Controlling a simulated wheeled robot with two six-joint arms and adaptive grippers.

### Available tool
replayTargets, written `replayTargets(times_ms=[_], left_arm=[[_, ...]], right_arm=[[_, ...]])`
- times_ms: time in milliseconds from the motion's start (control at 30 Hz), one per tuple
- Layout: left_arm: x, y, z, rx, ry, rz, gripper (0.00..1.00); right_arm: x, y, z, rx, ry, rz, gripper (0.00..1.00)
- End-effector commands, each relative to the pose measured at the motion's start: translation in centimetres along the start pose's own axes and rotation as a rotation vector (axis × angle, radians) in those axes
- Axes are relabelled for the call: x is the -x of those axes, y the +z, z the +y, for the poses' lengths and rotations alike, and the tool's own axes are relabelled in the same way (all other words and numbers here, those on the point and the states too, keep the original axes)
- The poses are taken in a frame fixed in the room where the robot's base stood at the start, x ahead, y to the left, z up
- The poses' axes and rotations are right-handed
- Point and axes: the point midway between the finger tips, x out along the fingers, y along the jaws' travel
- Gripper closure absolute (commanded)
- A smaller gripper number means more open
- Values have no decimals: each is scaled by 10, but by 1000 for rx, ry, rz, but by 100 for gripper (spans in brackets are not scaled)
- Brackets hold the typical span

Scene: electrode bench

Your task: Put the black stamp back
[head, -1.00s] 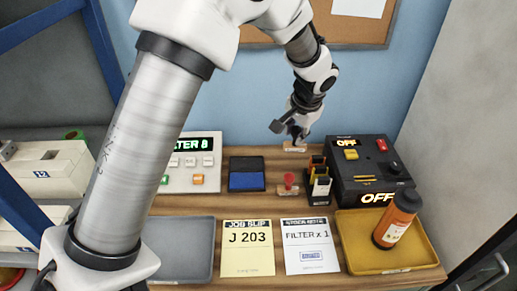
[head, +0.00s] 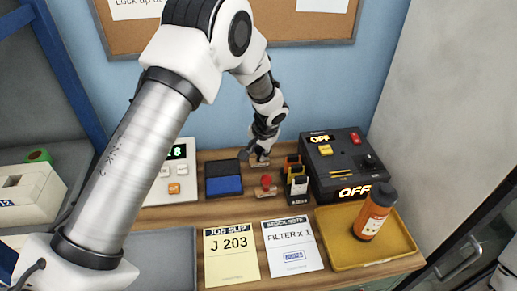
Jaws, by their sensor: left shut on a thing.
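My left gripper (head: 258,150) is at the back of the bench, shut on the black stamp. Little of the stamp shows: its pale wooden base (head: 260,161) is visible below the fingers, and the handle is mostly hidden by them. The base is low, just behind a red-handled stamp (head: 266,181) on a wooden base; I cannot tell whether it touches the bench. My right gripper is not in view.
An ink pad (head: 223,186) lies left of the stamps. A small rack (head: 297,181) and a black box marked OFF (head: 344,166) stand to the right. In front are a job slip (head: 231,257), a stock note (head: 292,246) and a yellow tray (head: 400,236) with an orange bottle (head: 373,215).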

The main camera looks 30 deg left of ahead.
Motion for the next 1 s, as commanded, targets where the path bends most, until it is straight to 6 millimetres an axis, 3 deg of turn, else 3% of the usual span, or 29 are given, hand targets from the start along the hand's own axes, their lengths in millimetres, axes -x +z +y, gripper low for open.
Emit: replayTargets(times_ms=[267, 300, 333, 733, 867, 1000], left_arm=[[-4, 0, 1, 0, -1, 1, 93], [-2, 0, 0, 0, -1, 1, 57], [-2, 0, 0, 0, -1, 1, 46], [6, -1, -1, -1, -1, 2, 46], [29, -1, 0, -1, -2, 5, 46], [67, -1, 0, 0, -3, 5, 46]], right_arm=[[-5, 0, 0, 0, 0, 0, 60], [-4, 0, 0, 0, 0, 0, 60], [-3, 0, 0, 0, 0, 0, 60], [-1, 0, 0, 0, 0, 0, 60], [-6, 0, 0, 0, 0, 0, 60], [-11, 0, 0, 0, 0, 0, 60]])
